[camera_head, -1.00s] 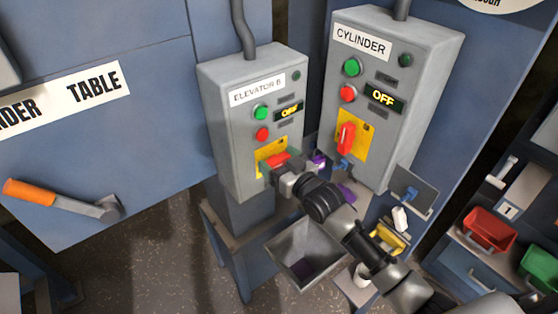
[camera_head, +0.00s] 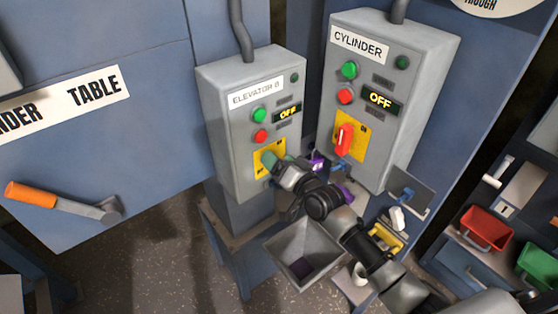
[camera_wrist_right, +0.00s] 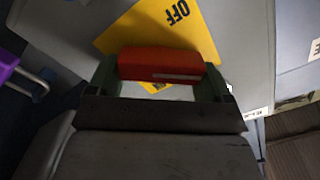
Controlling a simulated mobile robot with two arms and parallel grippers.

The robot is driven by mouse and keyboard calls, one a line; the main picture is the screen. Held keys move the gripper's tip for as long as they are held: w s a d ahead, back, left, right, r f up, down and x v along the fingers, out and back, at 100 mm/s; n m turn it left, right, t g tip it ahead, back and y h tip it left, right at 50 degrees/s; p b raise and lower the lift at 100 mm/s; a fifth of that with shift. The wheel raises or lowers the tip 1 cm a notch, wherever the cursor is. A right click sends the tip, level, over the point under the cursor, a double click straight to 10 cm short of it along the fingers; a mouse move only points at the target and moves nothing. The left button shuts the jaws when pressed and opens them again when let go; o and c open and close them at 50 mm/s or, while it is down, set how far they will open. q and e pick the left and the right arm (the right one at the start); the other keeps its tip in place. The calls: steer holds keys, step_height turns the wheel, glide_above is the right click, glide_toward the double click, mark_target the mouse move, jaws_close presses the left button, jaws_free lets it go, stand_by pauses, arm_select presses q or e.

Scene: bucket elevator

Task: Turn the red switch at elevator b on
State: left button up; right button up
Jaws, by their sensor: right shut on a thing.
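The grey elevator box labelled ELEVATOR B (camera_head: 222,122) has a yellow switch plate (camera_head: 260,150) low on its front. Its display (camera_head: 287,112) reads OFF. My right gripper (camera_head: 273,162) is at this plate and hides the red switch in the head view. In the right wrist view the red switch handle (camera_wrist_right: 160,64) lies crosswise between the green-grey fingers, which are shut on it. The yellow plate (camera_wrist_right: 150,27) with the word OFF shows behind it. My left gripper is not in view.
The CYLINDER box (camera_head: 392,70) stands just to the right, with its own red switch (camera_head: 343,140) and an OFF display. A grey hopper (camera_head: 305,243) is below my right arm. An orange-handled lever (camera_head: 32,193) is at the left. Red and green bins are at the right.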

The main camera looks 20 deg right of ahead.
steer(key=m, duration=0.4)
steer(key=shift+d+f+m, duration=0.15)
steer(key=shift+f+m, duration=0.05)
steer(key=shift+m, duration=0.2)
steer(key=m, duration=0.5)
steer(key=shift+w+f, duration=0.1)
steer(key=shift+f, duration=0.2)
steer(key=o, duration=0.8)
steer(key=shift+d, duration=0.1)
steer(key=b+v, duration=0.2)
steer(key=v, duration=0.8)
steer(key=shift+s, duration=0.4)
steer(key=shift+d, duration=0.15)
